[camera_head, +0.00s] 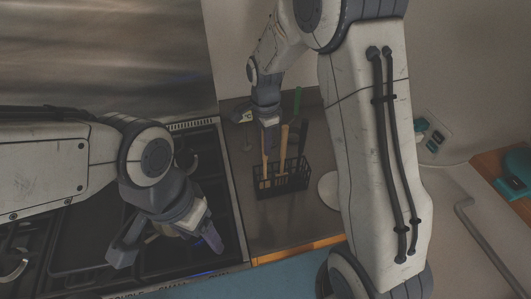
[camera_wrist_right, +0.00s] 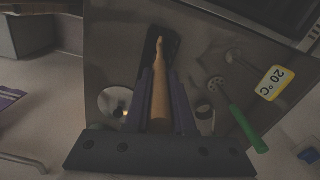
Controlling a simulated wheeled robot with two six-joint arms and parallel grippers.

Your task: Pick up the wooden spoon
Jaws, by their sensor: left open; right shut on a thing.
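A dark wire utensil holder (camera_head: 281,183) stands on the counter beside the stove. Two light wooden handles rise from it in the head view. My right gripper (camera_head: 269,140) is above the holder's left part, at the left handle. In the right wrist view my right gripper (camera_wrist_right: 163,95) is shut on a wooden utensil, which I take as the wooden spoon (camera_wrist_right: 160,108). It lies between the two fingers, and its far end reaches a dark area. Its lower part in the holder is partly hidden. My left gripper (camera_head: 165,249) is open and empty over the stove.
The stove (camera_head: 80,245) fills the left side. A green-handled utensil (camera_head: 297,101) stands behind the wooden handles; a green handle (camera_wrist_right: 248,130) also shows near a 20 °C label (camera_wrist_right: 274,83). My right arm hides the counter's right part. Bare counter (camera_head: 285,225) lies in front of the holder.

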